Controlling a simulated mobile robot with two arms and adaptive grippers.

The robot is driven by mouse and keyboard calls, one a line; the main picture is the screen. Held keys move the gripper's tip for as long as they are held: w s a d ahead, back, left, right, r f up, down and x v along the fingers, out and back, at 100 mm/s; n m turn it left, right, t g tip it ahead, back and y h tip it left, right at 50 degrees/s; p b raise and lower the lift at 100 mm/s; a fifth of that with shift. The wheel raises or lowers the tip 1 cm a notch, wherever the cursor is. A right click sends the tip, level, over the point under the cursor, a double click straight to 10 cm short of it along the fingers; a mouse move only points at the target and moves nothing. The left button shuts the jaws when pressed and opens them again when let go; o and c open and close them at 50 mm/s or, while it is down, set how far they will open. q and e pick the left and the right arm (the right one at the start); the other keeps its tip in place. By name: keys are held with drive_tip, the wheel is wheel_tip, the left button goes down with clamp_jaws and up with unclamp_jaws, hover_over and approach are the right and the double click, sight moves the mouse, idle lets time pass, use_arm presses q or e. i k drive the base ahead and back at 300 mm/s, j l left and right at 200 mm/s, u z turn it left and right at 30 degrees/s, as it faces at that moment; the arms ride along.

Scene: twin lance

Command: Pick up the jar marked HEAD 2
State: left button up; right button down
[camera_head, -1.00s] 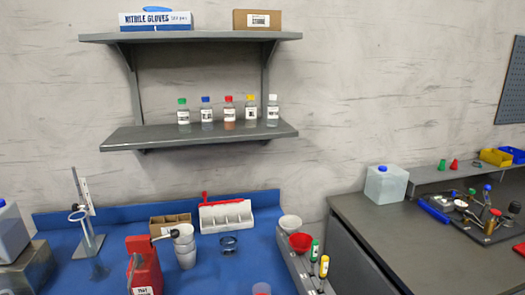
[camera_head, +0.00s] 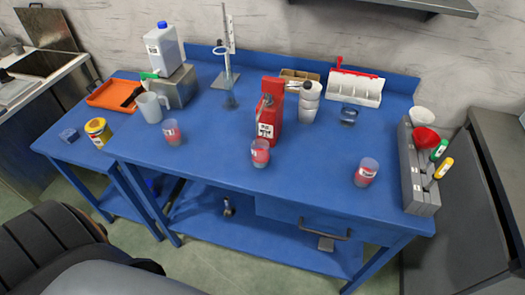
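Three small clear jars with red contents and white labels stand on the blue bench (camera_head: 215,165). One jar (camera_head: 172,133) is at the left, one (camera_head: 260,153) is in the middle in front of the red device, and one (camera_head: 366,172) is at the right near the front edge. The label marks are too small and blurred to read, so I cannot tell which is HEAD 2. Neither of my grippers is in view.
A red device (camera_head: 270,110), stacked white cups (camera_head: 309,103), a white rack (camera_head: 355,87) and a ring stand (camera_head: 226,75) stand behind the jars. A grey holder (camera_head: 418,180) borders the right. Bare bench lies between the jars.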

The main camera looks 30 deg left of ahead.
sight(260, 147)
drive_tip(key=k+j+u, duration=0.15)
drive_tip(key=j, duration=0.2)
drive_tip(key=k+j+u, duration=0.1)
drive_tip(key=j, duration=0.25)
drive_tip(key=k+j+u, duration=0.15)
drive_tip(key=j, duration=0.25)
